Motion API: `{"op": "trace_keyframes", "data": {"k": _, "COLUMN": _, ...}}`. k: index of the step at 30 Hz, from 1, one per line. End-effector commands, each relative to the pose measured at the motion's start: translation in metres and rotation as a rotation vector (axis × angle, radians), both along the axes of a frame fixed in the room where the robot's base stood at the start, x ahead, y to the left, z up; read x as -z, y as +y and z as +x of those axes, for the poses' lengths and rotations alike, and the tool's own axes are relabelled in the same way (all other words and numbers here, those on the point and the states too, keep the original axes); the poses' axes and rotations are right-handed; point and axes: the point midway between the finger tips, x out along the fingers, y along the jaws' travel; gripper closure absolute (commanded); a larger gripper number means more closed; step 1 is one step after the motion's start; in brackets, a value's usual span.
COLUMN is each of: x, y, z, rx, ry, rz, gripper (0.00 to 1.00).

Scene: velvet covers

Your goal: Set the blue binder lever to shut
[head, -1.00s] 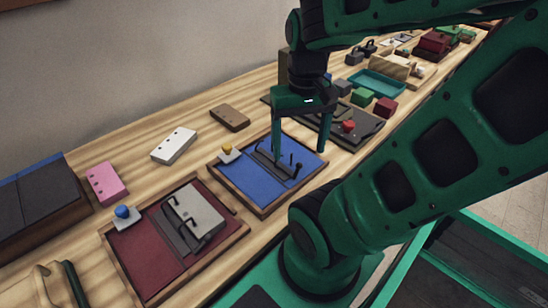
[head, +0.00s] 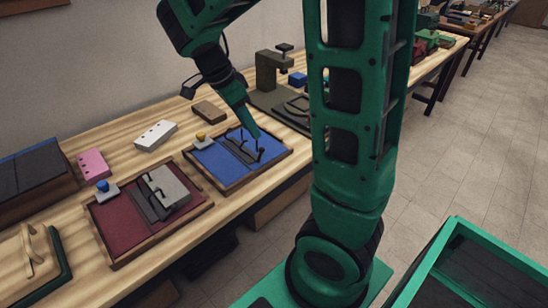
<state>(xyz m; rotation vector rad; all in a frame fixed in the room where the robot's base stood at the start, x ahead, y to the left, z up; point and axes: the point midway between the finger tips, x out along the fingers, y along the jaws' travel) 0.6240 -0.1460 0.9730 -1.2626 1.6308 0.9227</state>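The blue binder (head: 212,160) lies open in a wooden-edged tray on the table, in the middle of the head view. A dark metal mechanism (head: 238,153) runs across it, with thin upright dark parts at its right side. I cannot tell clearly which of these is the lever or how it is set. My gripper (head: 257,135) points down and to the right, with its tip at or just above these upright parts. I see it from the side, so its fingers overlap and the gap between them is hidden. Contact with the mechanism cannot be told.
A red binder (head: 117,225) with a grey block (head: 171,184) sits left of the blue one. A yellow knob (head: 201,138) stands at the blue binder's back edge. White (head: 156,135), brown (head: 209,111) and pink (head: 93,164) punched pieces lie behind. A dark press-like stand (head: 270,75) is at the back.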

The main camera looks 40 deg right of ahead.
Motion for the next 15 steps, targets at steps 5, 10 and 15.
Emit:
{"op": "trace_keyframes", "data": {"k": 5, "x": 0.005, "y": 0.007, "z": 0.011, "rx": 0.057, "ry": -0.023, "rz": -0.030, "gripper": 0.66}}
{"op": "trace_keyframes", "data": {"k": 10, "x": 0.020, "y": 0.000, "z": 0.008, "rx": 0.061, "ry": -0.022, "rz": -0.031, "gripper": 0.66}}
{"op": "trace_keyframes", "data": {"k": 15, "x": 0.048, "y": -0.011, "z": 0.003, "rx": 0.061, "ry": -0.020, "rz": -0.030, "gripper": 0.66}}
